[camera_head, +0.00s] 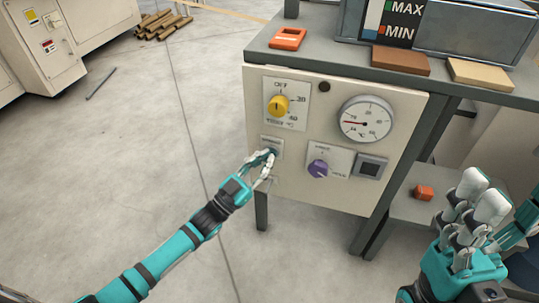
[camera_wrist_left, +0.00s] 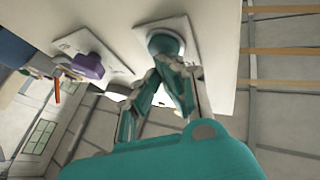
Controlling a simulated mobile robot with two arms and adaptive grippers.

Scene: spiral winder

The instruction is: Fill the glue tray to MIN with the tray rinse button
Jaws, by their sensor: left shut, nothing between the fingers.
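The tray rinse button shows as a round, dark teal button on a small plate in the left wrist view (camera_wrist_left: 165,42). In the head view it is mostly hidden behind my left gripper (camera_head: 268,158). That gripper is shut and empty, its fingertips at the button; I cannot tell whether they press it. The grey metal glue tray (camera_head: 472,32) is at the top right, with a level plate (camera_head: 396,22) marked MAX and MIN on its front. The liquid inside is not visible. My right gripper (camera_head: 482,194) is open and empty at the lower right.
A yellow knob (camera_head: 278,105), a dial gauge (camera_head: 366,119), a purple knob (camera_head: 318,168) and a square switch (camera_head: 369,167) surround the button.

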